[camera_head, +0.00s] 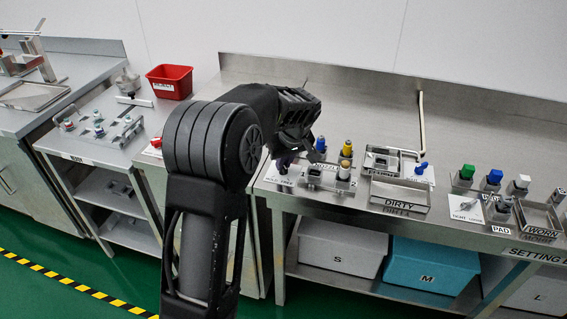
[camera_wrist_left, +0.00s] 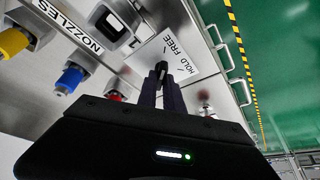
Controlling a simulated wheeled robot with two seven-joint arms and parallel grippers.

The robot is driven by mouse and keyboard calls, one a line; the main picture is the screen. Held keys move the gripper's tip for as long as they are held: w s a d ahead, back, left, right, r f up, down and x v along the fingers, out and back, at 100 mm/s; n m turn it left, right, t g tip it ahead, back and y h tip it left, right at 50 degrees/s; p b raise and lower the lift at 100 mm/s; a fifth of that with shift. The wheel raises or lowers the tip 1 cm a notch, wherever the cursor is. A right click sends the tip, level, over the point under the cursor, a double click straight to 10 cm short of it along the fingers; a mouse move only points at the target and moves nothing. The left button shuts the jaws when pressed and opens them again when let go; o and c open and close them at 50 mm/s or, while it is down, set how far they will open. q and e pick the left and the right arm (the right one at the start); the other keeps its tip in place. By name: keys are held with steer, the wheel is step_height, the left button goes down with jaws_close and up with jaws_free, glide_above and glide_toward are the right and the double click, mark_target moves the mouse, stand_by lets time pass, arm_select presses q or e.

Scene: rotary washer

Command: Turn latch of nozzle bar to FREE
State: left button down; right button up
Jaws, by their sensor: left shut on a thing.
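The latch (camera_wrist_left: 162,67) of the nozzle bar is a small dark knob beside a white HOLD/FREE label (camera_wrist_left: 180,58) in the left wrist view. My left gripper (camera_wrist_left: 161,83) is shut on the latch, its two dark fingers on either side of it. Which word the latch points to, I cannot tell. In the head view my left gripper (camera_head: 284,160) reaches down over the front left of the steel bench, beside a white label plate (camera_head: 280,175). My arm and gripper mostly hide the latch there. My right gripper is in neither view.
In the left wrist view, a blue nozzle (camera_wrist_left: 71,77) and a yellow nozzle (camera_wrist_left: 14,42) stand near the NOZZLES label (camera_wrist_left: 70,25). In the head view, the DIRTY tray (camera_head: 398,197) is right of my gripper. A red bin (camera_head: 170,80) stands at the back left.

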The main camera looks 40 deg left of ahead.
arm_select(q)
steer(key=shift+s+f, duration=0.15)
steer(key=shift+f, duration=0.05)
steer(key=c, duration=1.5)
jaws_free()
steer(key=shift+r, duration=0.1)
steer(key=v, duration=0.7)
steer(key=shift+d+r+b, duration=0.1)
steer(key=shift+r+b, duration=0.25)
